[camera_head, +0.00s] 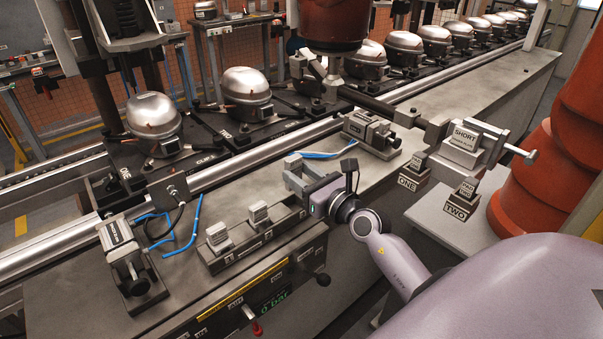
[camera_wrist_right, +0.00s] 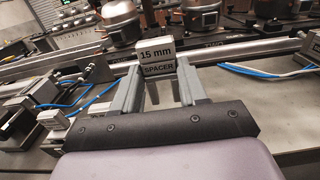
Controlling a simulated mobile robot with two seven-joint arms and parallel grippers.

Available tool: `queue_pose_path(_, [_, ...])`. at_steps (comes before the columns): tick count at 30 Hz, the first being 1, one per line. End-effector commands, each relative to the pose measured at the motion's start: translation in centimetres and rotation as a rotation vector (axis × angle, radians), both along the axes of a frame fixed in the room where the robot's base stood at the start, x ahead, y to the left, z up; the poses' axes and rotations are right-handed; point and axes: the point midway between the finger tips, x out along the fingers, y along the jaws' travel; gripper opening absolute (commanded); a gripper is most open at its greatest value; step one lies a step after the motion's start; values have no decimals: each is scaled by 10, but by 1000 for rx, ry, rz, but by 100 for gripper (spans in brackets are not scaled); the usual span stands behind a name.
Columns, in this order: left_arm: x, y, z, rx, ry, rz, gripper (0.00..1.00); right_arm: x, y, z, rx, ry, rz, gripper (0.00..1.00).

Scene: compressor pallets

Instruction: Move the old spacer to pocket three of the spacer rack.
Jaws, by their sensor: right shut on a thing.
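My right gripper (camera_head: 297,173) is shut on a pale block, the spacer (camera_wrist_right: 157,58), which reads "15 mm SPACER" in the wrist view. Its top also shows between the fingers in the head view (camera_head: 293,160). The gripper holds it near the right end of the dark spacer rack (camera_head: 240,254); I cannot tell how high it is above the bench. Two other pale spacers stand upright in the rack, one at the left (camera_head: 218,236) and one near the middle (camera_head: 258,213). The rack's right end is partly hidden by my gripper. My left gripper is not in view.
A clamp fixture (camera_head: 131,258) stands left of the rack, another (camera_head: 371,132) beyond my gripper. Blue hoses (camera_head: 195,222) lie behind the rack. Compressors (camera_head: 153,117) line the conveyor. A side table at right holds a "SHORT" vise (camera_head: 467,140) and blocks marked ONE (camera_head: 413,172) and TWO (camera_head: 461,200).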

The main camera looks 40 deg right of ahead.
Motion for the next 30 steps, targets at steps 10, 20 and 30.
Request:
queue_pose_path(10, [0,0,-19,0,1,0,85,0,0,-22,-1,-1,0,4])
queue_pose_path(20, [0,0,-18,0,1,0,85,0,0,-21,-1,-1,0,4])
queue_pose_path(30, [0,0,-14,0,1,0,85,0,0,-20,0,0,0,4])
